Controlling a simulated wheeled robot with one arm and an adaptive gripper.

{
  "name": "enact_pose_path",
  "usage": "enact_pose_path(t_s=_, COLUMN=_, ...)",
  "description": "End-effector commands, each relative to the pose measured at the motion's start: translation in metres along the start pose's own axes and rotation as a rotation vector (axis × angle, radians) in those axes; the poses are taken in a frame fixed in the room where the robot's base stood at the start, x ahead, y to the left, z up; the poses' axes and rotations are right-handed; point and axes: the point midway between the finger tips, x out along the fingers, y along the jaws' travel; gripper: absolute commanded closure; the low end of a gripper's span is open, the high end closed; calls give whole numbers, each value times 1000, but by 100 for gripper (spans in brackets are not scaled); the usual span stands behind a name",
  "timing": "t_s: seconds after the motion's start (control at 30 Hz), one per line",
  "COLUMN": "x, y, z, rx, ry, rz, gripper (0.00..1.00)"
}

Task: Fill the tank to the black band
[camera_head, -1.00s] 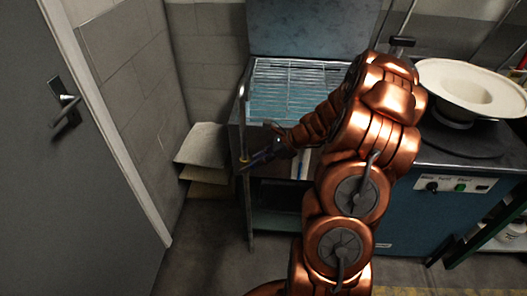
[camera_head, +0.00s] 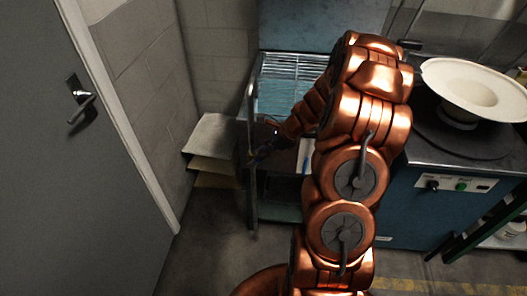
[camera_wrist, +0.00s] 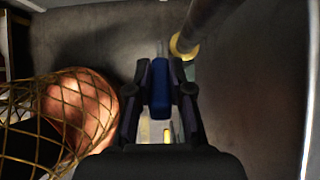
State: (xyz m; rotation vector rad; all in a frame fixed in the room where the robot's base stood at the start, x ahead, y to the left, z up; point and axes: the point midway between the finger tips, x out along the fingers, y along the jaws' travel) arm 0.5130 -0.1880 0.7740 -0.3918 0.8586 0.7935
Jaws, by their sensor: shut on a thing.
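My gripper (camera_wrist: 160,92) is shut on a small blue piece (camera_wrist: 160,78), which looks like a valve handle, in the wrist view. In the head view my gripper (camera_head: 260,155) is dark and small at the left front of the tank, beside a grey upright pipe (camera_head: 251,110). The pipe has a yellow collar (camera_wrist: 182,46) in the wrist view. The tank (camera_head: 287,85) has a wire rack over a bluish inside. A narrow white strip with a blue mark (camera_head: 306,160) shows on its front, partly behind my arm. I cannot make out the black band.
A grey door (camera_head: 70,170) stands at the left. Stacked slabs (camera_head: 212,150) lie by the wall. A teal press cabinet (camera_head: 430,205) with a white hat (camera_head: 470,90) stands at the right. A mesh-covered round thing (camera_wrist: 60,115) is close at left in the wrist view.

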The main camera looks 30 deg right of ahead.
Motion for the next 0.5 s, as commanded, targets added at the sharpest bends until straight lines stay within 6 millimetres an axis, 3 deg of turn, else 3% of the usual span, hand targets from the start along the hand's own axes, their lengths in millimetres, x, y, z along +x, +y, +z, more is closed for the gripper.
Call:
enact_pose_path(t_s=0.03, x=-1, y=-1, z=0, rx=0, ry=1, rz=-4, gripper=100)
enact_pose_path(t_s=0.07, x=-1, y=-1, z=0, rx=0, ry=1, rz=-4, gripper=77)
enact_pose_path(t_s=0.27, x=0, y=-1, z=0, rx=0, ry=0, rz=-2, gripper=56)
enact_pose_path(t_s=0.5, x=0, y=0, z=0, rx=-1, ry=0, rz=-1, gripper=54)
